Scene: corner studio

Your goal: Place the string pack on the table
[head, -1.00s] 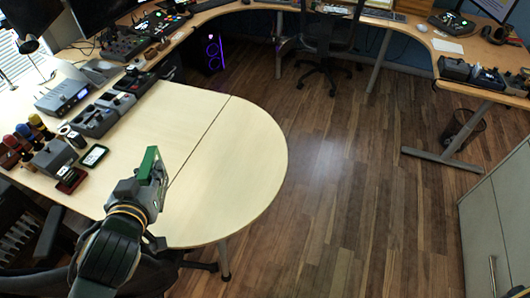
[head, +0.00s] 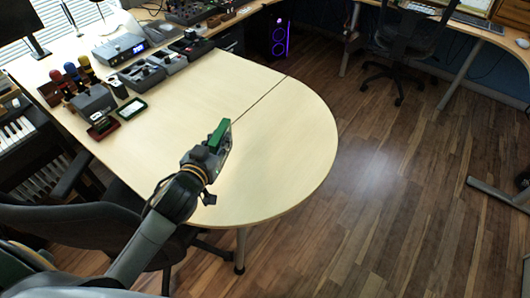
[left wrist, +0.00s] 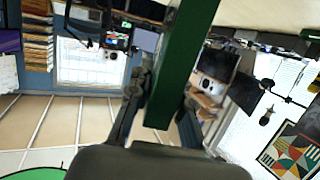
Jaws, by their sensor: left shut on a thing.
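The string pack, a thin green block (head: 218,134), is held by my left gripper (head: 212,152). My left gripper is shut on it. In the head view they show over the near part of the pale wooden table (head: 292,150); I cannot tell the exact height above it. In the left wrist view the green pack (left wrist: 184,62) runs lengthwise between the fingers of the left gripper (left wrist: 158,108). My right gripper is not in view.
Grey devices (head: 141,75) and a small green-framed device (head: 131,108) stand along the table's far left side. The rounded right part is bare. A dark office chair (head: 110,230) stands by the near edge. A glowing computer tower (head: 279,37) stands beyond.

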